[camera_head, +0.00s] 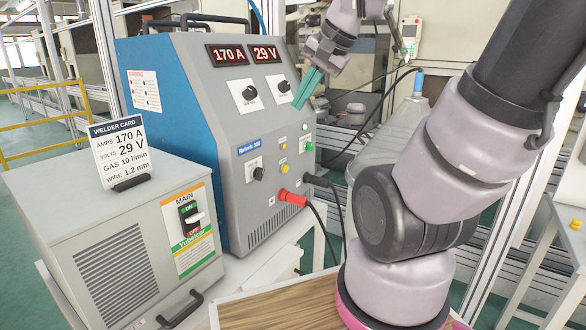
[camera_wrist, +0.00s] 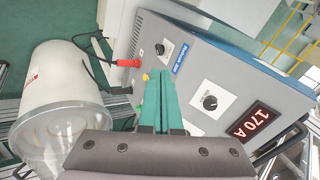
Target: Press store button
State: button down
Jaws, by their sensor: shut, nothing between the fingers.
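The blue and grey welder (camera_head: 210,130) carries a front panel with several small buttons. A yellow button (camera_head: 283,168), a green button (camera_head: 309,146) and a small white button (camera_head: 305,127) show on its right part. I cannot read which one is the store button. My gripper (camera_head: 305,100) has teal fingers, shut and empty. In the head view they overlap the panel's upper right, near the voltage knob (camera_head: 283,86). In the wrist view the shut fingertips (camera_wrist: 160,73) point at the panel, with a yellow button (camera_wrist: 146,77) just left of them. Contact cannot be told. The fingers hide part of the panel.
Displays (camera_head: 247,54) read 170 A and 29 V. A red cable plug (camera_head: 291,197) and black cables stick out below the buttons. A grey power box (camera_head: 130,230) with a welder card (camera_head: 120,153) stands at left. A pale cylinder (camera_wrist: 65,100) is beside the welder.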

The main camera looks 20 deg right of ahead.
aim_at(285, 169)
jog(key=w+d+f+m, duration=0.7)
jog(key=w+f+m, duration=0.1)
jog(key=f+m, duration=0.2)
jog(key=w+d+f+m+t+y, duration=0.1)
jog(key=w+d+f+m, duration=0.5)
jog(key=f+m, duration=0.4)
jog(key=shift+w+d+f+m+y, duration=0.15)
jog(key=shift+w+d+m+y, duration=0.2)
jog(key=shift+w, duration=0.5)
jog(key=w+a+f, duration=0.6)
jog(key=w+f, duration=0.1)
jog(key=w, duration=0.2)
jog(key=shift+a, duration=0.25)
